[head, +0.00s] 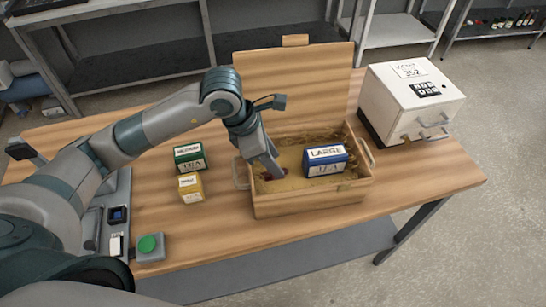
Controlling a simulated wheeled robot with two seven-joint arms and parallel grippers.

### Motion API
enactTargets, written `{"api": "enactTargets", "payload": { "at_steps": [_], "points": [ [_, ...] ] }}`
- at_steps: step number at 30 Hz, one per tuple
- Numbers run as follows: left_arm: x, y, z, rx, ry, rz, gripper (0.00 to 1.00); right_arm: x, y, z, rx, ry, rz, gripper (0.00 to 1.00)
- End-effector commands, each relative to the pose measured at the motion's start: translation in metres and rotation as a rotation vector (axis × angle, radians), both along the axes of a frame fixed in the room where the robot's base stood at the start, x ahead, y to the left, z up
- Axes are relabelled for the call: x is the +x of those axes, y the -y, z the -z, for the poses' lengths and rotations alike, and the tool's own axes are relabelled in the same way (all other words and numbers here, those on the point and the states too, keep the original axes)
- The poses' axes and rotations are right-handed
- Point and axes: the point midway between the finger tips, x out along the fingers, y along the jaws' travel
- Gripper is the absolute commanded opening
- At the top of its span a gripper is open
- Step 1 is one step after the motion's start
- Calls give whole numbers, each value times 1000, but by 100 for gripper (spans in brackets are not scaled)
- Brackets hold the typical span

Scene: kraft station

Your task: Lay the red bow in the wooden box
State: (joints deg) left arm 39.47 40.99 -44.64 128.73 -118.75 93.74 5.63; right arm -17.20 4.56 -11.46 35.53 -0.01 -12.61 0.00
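The wooden box (310,205) stands open on the table, its lid (300,85) raised at the back. My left gripper (270,170) reaches down into the left part of the box. A small dark red patch, likely the red bow (268,177), shows at its fingertips, low in the box. The fingers hide most of it, so I cannot tell whether they are shut on it or only beside it. A blue and white package marked LARGE (325,161) sits in the right part of the box. My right gripper is out of view.
A green box (189,157) and a yellow box (190,187) stand left of the wooden box. A white drawer unit (412,101) stands at the right. A green button (148,245) is at the front left. The table (420,185) is clear at the right front.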

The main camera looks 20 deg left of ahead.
Motion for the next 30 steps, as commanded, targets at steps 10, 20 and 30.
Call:
{"api": "enactTargets", "payload": {
  "at_steps": [10, 20, 30],
  "points": [
    [-11, -20, -63, 1, 2, 0, 38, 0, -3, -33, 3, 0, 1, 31],
    [-21, -37, -107, 1, 2, -1, 38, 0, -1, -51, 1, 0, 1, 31],
    [-23, -40, -114, 0, 0, 0, 38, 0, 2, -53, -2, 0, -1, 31]
  ]
}}
